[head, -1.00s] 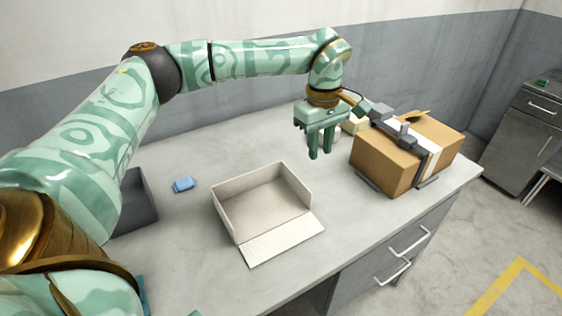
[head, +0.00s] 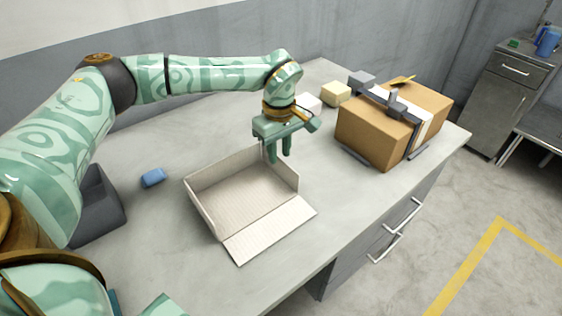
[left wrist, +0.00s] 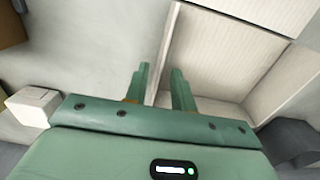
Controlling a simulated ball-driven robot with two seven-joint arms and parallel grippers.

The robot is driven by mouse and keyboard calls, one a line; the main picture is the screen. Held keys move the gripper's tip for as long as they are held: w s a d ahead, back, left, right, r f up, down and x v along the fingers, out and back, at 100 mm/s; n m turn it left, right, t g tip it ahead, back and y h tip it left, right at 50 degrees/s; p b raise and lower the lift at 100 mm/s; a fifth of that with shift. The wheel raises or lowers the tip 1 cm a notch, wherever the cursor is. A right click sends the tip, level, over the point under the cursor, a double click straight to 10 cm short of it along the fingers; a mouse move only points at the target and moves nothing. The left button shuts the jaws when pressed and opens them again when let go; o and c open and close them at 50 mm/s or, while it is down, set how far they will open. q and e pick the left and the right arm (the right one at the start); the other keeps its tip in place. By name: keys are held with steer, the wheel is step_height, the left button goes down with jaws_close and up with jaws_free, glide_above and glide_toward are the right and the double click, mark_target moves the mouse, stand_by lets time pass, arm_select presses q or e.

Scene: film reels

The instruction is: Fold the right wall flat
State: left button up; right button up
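A shallow cream box (head: 232,192) stands open on the table. Its front wall (head: 270,235) lies flat on the table, while its right wall (head: 285,171), back wall and left wall stand up. My left gripper (head: 279,160) points down at the back part of the right wall. In the left wrist view its fingers (left wrist: 160,70) are apart, with the upright right wall (left wrist: 165,55) between them, one finger on the inner side and one on the outer side. I cannot tell whether either finger touches the wall. My right gripper cannot be made out.
A strapped brown carton (head: 375,135) stands to the right of the box. A yellowish block (head: 336,94) and a white block (head: 308,104) lie behind the gripper. A blue block (head: 153,177) and a dark grey bin (head: 100,205) are at left. Table between box and carton is clear.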

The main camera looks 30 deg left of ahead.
mark_target(279, 167)
arm_select(q)
steer(key=shift+f, duration=1.45)
arm_select(e)
steer(key=shift+s+a+f, duration=0.2)
steer(key=shift+a+f, duration=0.2)
steer(key=shift+a, duration=0.1)
arm_select(q)
jaws_close()
arm_select(e)
steer(key=shift+d, duration=0.3)
arm_select(q)
steer(key=shift+r, duration=0.1)
